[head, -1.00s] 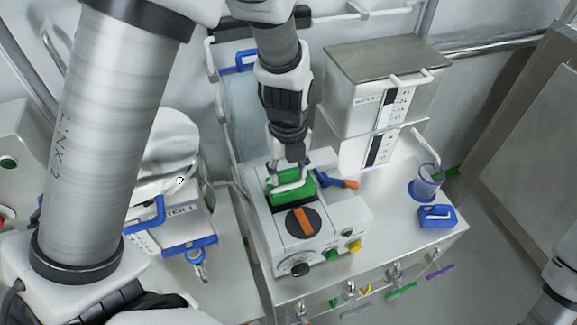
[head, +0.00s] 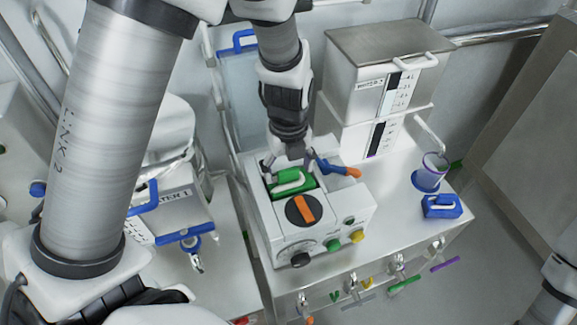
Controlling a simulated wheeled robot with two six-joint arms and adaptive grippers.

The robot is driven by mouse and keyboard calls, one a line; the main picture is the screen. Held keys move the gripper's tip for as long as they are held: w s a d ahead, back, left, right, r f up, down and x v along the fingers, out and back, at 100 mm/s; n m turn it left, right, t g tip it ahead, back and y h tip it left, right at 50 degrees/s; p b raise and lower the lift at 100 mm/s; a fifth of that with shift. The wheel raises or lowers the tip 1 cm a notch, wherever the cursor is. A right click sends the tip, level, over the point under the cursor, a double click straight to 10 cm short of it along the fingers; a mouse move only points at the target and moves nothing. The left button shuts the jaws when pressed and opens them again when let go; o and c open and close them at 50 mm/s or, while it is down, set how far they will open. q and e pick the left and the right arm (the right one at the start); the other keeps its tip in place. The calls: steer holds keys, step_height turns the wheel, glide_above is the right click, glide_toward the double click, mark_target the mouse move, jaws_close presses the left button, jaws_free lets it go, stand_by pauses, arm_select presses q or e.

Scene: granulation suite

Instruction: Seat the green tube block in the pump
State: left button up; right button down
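My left gripper (head: 288,163) is just above and behind the block. Its fingers are spread to either side, apart from the handle, and hold nothing. A blue lever with an orange tip (head: 350,172) sticks out at the pump's back right. My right gripper is out of view.
The pump has an orange-barred dial (head: 304,209) and coloured knobs. A steel-lidded water tank (head: 380,75) stands behind.

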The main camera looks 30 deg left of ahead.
mark_target(288, 169)
arm_select(q)
steer(key=shift+r, duration=0.1)
step_height(288, 169, up, 12)
stand_by(0.4)
stand_by(0.3)
